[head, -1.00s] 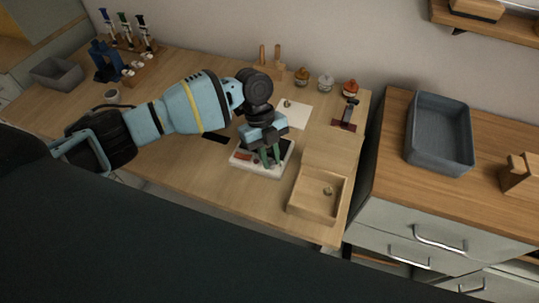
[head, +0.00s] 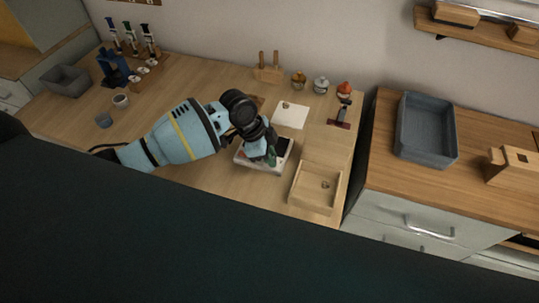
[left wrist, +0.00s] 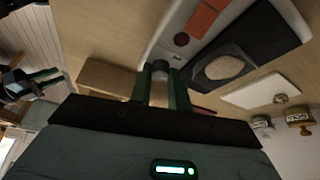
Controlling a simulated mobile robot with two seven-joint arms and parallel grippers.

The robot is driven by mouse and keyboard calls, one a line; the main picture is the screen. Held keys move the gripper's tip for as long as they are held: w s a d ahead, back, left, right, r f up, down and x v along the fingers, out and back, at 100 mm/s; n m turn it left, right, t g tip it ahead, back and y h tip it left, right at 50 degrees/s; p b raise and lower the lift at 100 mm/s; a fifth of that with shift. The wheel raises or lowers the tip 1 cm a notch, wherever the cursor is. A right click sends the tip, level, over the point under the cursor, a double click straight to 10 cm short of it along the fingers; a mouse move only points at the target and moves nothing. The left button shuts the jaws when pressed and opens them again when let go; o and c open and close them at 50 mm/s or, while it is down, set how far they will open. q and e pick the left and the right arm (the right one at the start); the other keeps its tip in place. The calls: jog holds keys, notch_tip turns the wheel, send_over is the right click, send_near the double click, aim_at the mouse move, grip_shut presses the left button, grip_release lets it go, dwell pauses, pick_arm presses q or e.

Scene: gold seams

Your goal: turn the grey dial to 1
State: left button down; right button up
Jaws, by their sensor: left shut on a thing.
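The white device (head: 245,161) with a dark panel lies on the wooden table. In the left wrist view its white body (left wrist: 172,32) shows, with an orange patch, a dark red round spot and a pale disc on the dark panel. My left gripper (head: 271,158) is over the device, fingers pointing down. In the left wrist view its green fingers (left wrist: 161,88) are shut on the grey dial (left wrist: 160,67) at the device's edge. The dial's marks cannot be read, and the gripper hides it in the head view. A dark gripper with green fingers, seemingly my right one (left wrist: 38,82), shows small at the left of the wrist view.
A shallow wooden tray (head: 313,199) stands just right of the device. A white sheet (head: 291,115) with a small object lies behind it. Several small jars and a wooden block (head: 268,75) stand along the wall. A grey bin (head: 426,130) is on the right counter.

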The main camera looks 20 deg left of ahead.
pick_arm(q)
jog(key=n+t, duration=0.1)
jog(key=n, duration=0.1)
jog(key=n+t, duration=0.1)
jog(key=n, duration=0.2)
jog(key=shift+s+d+r+n+y, duration=0.1)
jog(key=shift+s+d+n+y, duration=0.1)
jog(key=shift+n+y, duration=0.15)
jog(key=n, duration=0.2)
jog(key=n+t+y, duration=0.1)
jog(key=n, duration=0.1)
jog(key=shift+n+y, duration=0.25)
jog(key=shift+n, duration=0.1)
jog(key=c, duration=1.3)
grip_release()
jog(key=shift+s, duration=0.1)
jog(key=v, duration=0.7)
jog(key=shift+s+r, duration=0.15)
jog(key=shift+r, duration=0.2)
